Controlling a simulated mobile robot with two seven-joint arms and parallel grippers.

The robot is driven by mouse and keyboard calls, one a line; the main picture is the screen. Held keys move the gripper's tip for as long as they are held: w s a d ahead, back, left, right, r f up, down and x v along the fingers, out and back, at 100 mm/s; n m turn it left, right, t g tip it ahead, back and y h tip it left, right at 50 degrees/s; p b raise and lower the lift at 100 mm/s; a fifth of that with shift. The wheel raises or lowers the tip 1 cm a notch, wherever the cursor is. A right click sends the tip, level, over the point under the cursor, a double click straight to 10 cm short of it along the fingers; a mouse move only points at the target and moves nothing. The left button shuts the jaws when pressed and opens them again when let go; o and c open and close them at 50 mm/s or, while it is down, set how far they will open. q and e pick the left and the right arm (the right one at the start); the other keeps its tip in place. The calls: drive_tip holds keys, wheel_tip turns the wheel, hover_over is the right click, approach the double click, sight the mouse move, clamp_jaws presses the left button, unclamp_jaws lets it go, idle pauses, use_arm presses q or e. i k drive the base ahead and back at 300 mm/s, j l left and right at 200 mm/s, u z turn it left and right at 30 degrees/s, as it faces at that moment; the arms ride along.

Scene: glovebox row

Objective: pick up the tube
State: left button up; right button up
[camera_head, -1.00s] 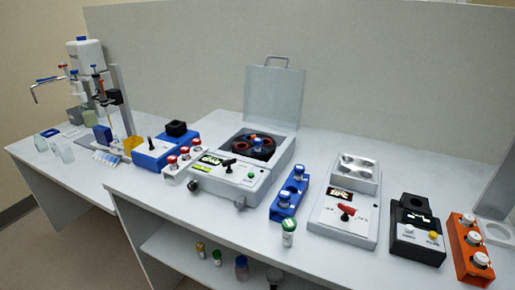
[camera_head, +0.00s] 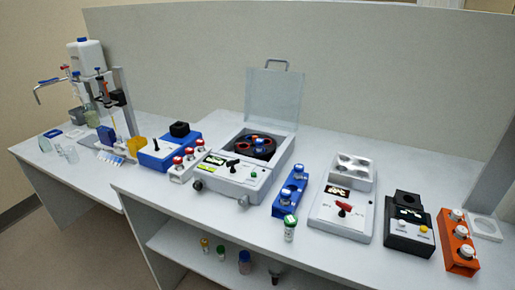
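A single tube with a green cap and white label (camera_head: 290,228) stands upright near the front edge of the bench, just in front of the blue rack. The blue rack (camera_head: 281,207) holds blue-capped tubes. A white rack (camera_head: 180,174) holds red-capped tubes, and an orange rack (camera_head: 446,232) at the far right holds white-capped ones. The open centrifuge (camera_head: 249,150) has a blue-capped tube in its dark rotor. Which tube is meant cannot be told from the picture. Neither of my grippers is in view.
A white device with a red knob (camera_head: 325,213) and a black device (camera_head: 408,240) stand right of the blue rack. A blue device (camera_head: 158,159) stands left. A lower shelf (camera_head: 175,238) holds several small bottles. The bench front beside the green-capped tube is clear.

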sight(259, 143)
drive_tip(key=i+j+z, duration=0.1)
drive_tip(key=j, duration=0.45)
drive_tip(key=i+j+z, duration=0.1)
drive_tip(key=j, duration=0.45)
drive_tip(key=i+j+z, duration=0.1)
drive_tip(key=j, duration=0.5)
drive_tip(key=i+j+z, duration=0.1)
drive_tip(key=j, duration=0.5)
drive_tip(key=i, duration=0.05)
